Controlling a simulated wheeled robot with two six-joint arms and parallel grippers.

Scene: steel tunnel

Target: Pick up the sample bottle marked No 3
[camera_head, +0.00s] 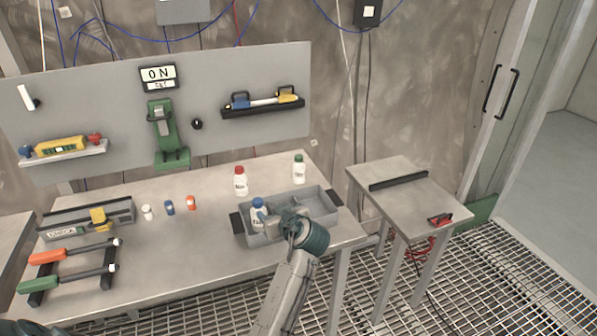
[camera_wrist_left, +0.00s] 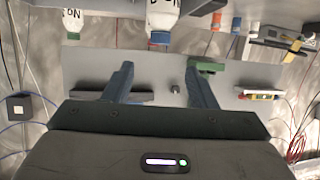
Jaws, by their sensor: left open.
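Three white bottles show in the head view. The blue-capped bottle (camera_head: 258,214) stands in the left part of a grey divided tray (camera_head: 318,222). The red-capped bottle (camera_head: 240,183) and the green-capped bottle (camera_head: 299,171) stand behind the tray. Their label numbers are too small to read. My left gripper (camera_head: 279,217) is over the tray, just right of the blue-capped bottle. In the left wrist view its two fingers (camera_wrist_left: 162,84) are apart with nothing between them. Two inverted bottles there are cut off at the top; the numbers on their labels are not legible. My right gripper is not in view.
Small white, blue and orange vials (camera_head: 169,208) stand left of the tray. A rack with orange and green handles (camera_head: 70,267) lies at the front left. A panel with tools (camera_head: 215,110) rises behind. A side table (camera_head: 408,195) stands right. The table's front middle is clear.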

